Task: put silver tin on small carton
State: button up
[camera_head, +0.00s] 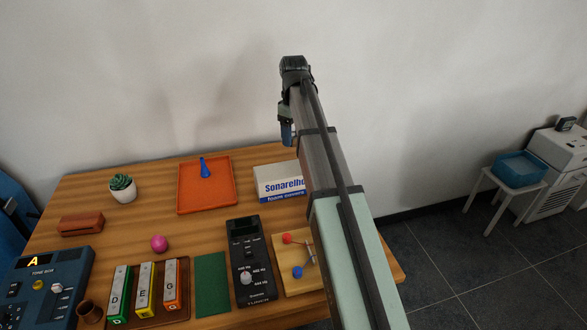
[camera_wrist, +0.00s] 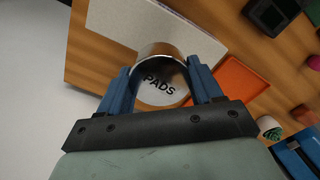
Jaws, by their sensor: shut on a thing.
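The silver tin (camera_wrist: 160,88) is between the blue fingers of my gripper (camera_wrist: 160,68) in the wrist view, with the word PADS on its face. My gripper is shut on it. In the head view my gripper (camera_head: 287,133) is above the back right of the table, and the tin cannot be made out there. The small carton (camera_head: 280,184), white with a blue band and the word Sonarelho, stands on the table below my gripper, partly hidden by my arm. Its pale top (camera_wrist: 115,25) shows beyond the tin in the wrist view. The gap between tin and carton is unclear.
An orange tray (camera_head: 232,199) with a blue cone (camera_head: 205,168) lies left of the carton. A black tuner (camera_head: 250,262) and a wooden board with red and blue knobs (camera_head: 288,280) stand in front. A potted succulent (camera_head: 122,188) is at the left.

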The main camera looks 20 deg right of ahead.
aim_at(294, 168)
jog(key=shift+n, duration=0.4)
jog(key=shift+s+f, duration=0.1)
jog(key=shift+f, duration=4.95)
jog(key=shift+f, duration=0.15)
jog(key=o, duration=1)
jog(key=shift+o, duration=0.2)
notch_tip(294, 168, up, 12)
jog(key=shift+r, duration=0.2)
